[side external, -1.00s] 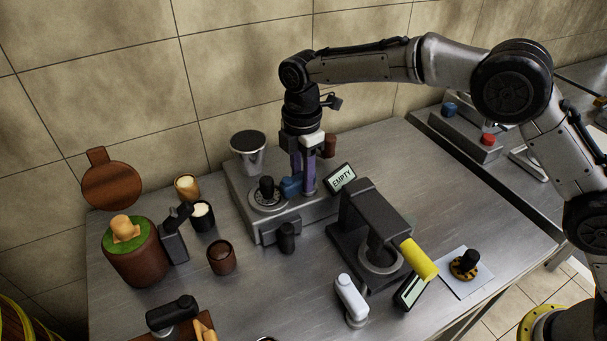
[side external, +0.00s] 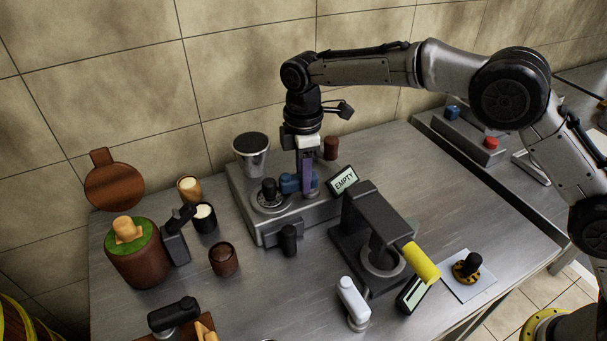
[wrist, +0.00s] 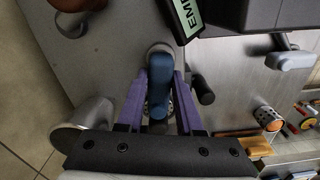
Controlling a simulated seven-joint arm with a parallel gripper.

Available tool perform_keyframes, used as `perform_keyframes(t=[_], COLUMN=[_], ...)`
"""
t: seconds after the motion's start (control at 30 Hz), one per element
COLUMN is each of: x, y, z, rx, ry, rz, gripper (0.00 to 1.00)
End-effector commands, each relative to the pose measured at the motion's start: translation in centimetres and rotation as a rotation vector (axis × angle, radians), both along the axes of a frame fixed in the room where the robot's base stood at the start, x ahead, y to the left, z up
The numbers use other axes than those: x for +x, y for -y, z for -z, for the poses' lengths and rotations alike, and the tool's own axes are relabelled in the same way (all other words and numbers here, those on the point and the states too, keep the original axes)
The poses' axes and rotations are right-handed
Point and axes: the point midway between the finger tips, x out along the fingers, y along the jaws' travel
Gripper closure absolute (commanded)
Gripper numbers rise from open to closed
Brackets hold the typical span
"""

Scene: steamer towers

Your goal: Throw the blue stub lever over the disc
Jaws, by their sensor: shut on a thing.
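The blue stub lever (side external: 289,184) is on the grey machine (side external: 262,226). It points left, close to the round disc (side external: 267,204), which has a ring of marks and a black knob on it. My gripper (side external: 307,187) points down at the lever's right part with its purple fingers. In the wrist view the blue lever (wrist: 158,92) lies between the two purple fingers of my gripper (wrist: 160,88), which is shut on it. The disc is mostly hidden there behind the lever and gripper.
A display reading EMPTY (side external: 343,180) stands just right of my gripper. A metal cup with dark contents (side external: 252,160) sits behind the disc. A dark press with a yellow handle (side external: 422,263) is at front right. A black handle (side external: 289,240) juts from the machine's front.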

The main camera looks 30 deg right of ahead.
Motion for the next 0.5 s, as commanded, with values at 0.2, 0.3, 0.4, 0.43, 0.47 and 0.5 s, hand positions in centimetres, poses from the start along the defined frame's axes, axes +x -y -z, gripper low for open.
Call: perform_keyframes(t=[0.2,0.3,0.4,0.43,0.47,0.5], x=[0.06,0.06,0.04,0.04,0.04,0.04], y=[-0.03,-0.02,-0.01,-0.01,0.00,0.00], z=[-0.09,-0.08,-0.06,-0.06,-0.05,-0.05], rx=[0.003,0.002,0.002,0.002,0.002,0.001], ry=[0.003,0.002,0.001,0.001,0.001,0.001], rz=[0.003,0.002,0.001,0.001,0.001,0.001], gripper=[0.58,0.40,0.35,0.35,0.35,0.35])
